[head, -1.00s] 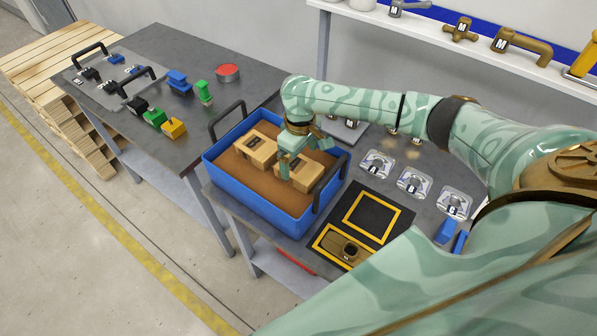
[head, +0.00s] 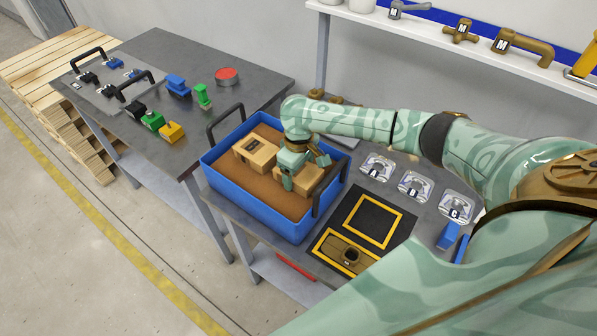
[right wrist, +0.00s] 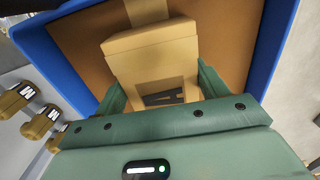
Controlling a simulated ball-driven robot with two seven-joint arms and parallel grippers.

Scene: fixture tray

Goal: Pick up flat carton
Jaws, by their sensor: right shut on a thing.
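Two tan cartons lie in a blue bin (head: 248,214) with a brown floor. One carton (head: 257,152) lies at the left of the bin, apart from my gripper. My right gripper (head: 299,177) points down into the bin and is shut on the right carton (head: 311,180), which looks like the flat carton. In the right wrist view this carton (right wrist: 150,52) sits between the two green fingers, with a dark mark on its near face. My gripper hides part of it in the head view. I cannot tell whether it is clear of the bin floor. My left gripper is not in view.
The bin has a raised black handle (head: 226,122) at the left and another at the right. A black mat with yellow frames (head: 372,219) lies to its right, with labelled clear fixtures (head: 415,186) behind. A second table (head: 150,62) holds coloured blocks.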

